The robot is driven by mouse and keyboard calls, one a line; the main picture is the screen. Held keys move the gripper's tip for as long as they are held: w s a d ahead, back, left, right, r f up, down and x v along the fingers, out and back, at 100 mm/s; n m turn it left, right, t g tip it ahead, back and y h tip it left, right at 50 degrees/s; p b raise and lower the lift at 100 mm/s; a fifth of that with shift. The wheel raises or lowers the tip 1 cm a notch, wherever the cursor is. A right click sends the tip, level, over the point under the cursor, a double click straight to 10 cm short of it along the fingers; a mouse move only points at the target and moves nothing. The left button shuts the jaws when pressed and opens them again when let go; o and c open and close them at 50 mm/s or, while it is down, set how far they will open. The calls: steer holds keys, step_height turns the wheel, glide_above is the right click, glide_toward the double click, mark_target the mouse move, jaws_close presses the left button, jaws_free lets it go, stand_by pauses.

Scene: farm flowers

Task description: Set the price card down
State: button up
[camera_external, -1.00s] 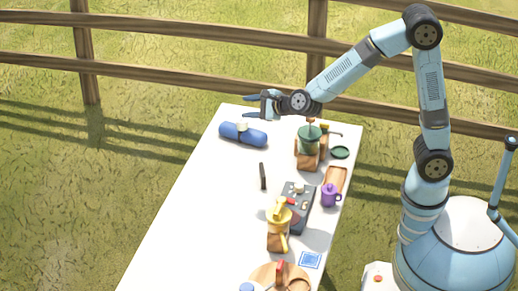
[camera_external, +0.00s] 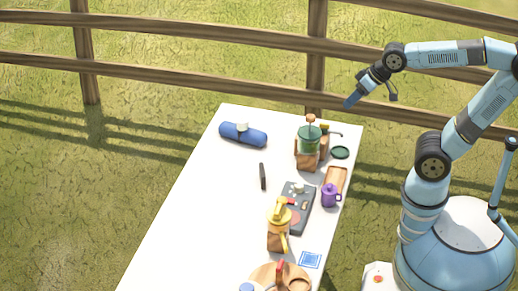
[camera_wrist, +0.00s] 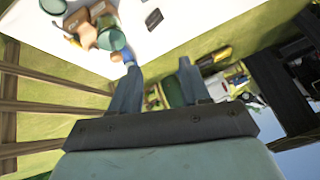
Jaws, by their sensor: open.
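A small dark card (camera_external: 263,176), which looks like the price card, stands on the white table (camera_external: 190,215) near its middle. It shows as a thin dark strip in the external view. In the wrist view a small dark card with faint marks (camera_wrist: 153,19) is on the table top. My gripper (camera_external: 368,99) is raised past the table's far right corner, well away from the card. In the wrist view its two fingers (camera_wrist: 157,72) are spread with nothing held between them.
A blue roll (camera_external: 243,134) lies at the table's far left. A green-topped grinder (camera_external: 308,140), a purple pot (camera_external: 330,195), a dark tray (camera_external: 297,222) and a yellow pot (camera_external: 280,217) line the right side. The left side is clear. A wooden fence (camera_external: 200,80) runs behind.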

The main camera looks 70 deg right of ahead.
steer(key=s+d+f+n+g+h, duration=0.1)
steer(key=s+d+n, duration=0.2)
steer(key=s, duration=0.3)
steer(key=shift+s, duration=0.35)
steer(key=shift+f, duration=0.1)
stand_by(0.6)
